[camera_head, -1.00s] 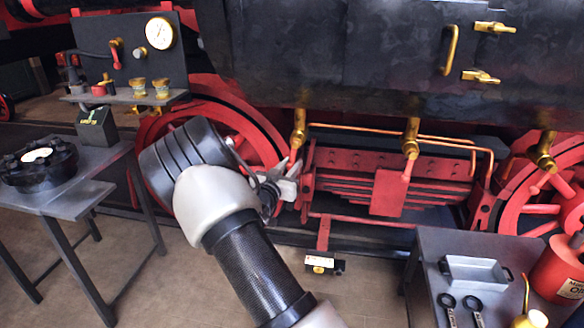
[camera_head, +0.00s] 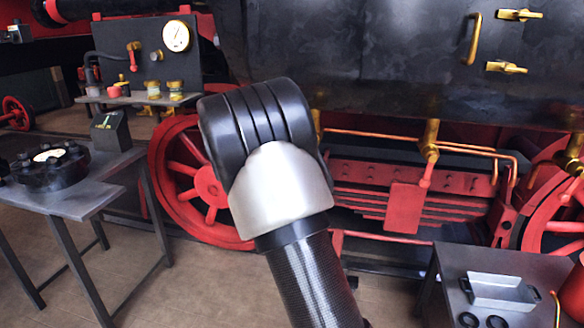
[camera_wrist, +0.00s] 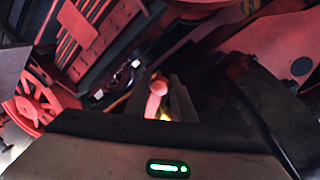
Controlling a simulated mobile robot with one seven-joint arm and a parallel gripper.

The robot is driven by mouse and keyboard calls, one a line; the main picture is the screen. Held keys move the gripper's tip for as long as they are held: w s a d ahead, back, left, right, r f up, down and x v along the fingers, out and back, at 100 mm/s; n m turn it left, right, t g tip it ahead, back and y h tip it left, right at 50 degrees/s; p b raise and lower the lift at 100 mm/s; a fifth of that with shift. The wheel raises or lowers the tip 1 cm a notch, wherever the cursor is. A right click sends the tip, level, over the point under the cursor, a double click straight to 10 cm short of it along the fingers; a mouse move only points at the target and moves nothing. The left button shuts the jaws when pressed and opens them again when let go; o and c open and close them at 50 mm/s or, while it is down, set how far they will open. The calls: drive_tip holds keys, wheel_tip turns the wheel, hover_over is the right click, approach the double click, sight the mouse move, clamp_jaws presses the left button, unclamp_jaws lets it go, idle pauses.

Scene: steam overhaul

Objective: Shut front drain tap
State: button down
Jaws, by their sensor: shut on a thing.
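In the wrist view, a red tap handle (camera_wrist: 157,88) with a bit of brass (camera_wrist: 165,114) sits between the two dark fingers of my gripper (camera_wrist: 160,92). The gripper is shut on the handle. In the head view, my arm hides the gripper and most of the left brass tap (camera_head: 316,122), so I cannot see how its handle stands. The handle I hold appears to belong to this left tap. The middle brass tap (camera_head: 430,145) has its red handle hanging down. Another brass tap (camera_head: 571,152) is at the right edge.
The black and red locomotive with red wheels (camera_head: 190,180) and a copper pipe (camera_head: 470,148) is close behind my arm. A gauge panel (camera_head: 150,55) and a grey table (camera_head: 75,203) stand left. A bench with a metal tray (camera_head: 497,290) stands at the lower right. Floor between is clear.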

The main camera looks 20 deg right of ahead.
drive_tip(key=r+m+b, duration=0.2)
drive_tip(key=m, duration=0.1)
drive_tip(key=shift+w+a+y, duration=0.2)
drive_tip(key=shift+a+y, duration=0.15)
drive_tip(key=shift+y, duration=0.05)
drive_tip(key=shift+a+r+m+t+y+b, duration=0.1)
drive_tip(key=shift+r+m+t+y+b, duration=0.3)
drive_tip(key=shift+r+m+b, duration=0.45)
drive_tip(key=shift+r+m, duration=0.1)
drive_tip(key=shift+m, duration=0.15)
drive_tip(key=c, duration=1.5)
unclamp_jaws()
drive_tip(key=p+v, duration=0.2)
drive_tip(key=v, duration=1.5)
drive_tip(key=shift+s+a+p, duration=0.1)
drive_tip(key=shift+a+p, duration=0.1)
drive_tip(key=shift+p, duration=0.2)
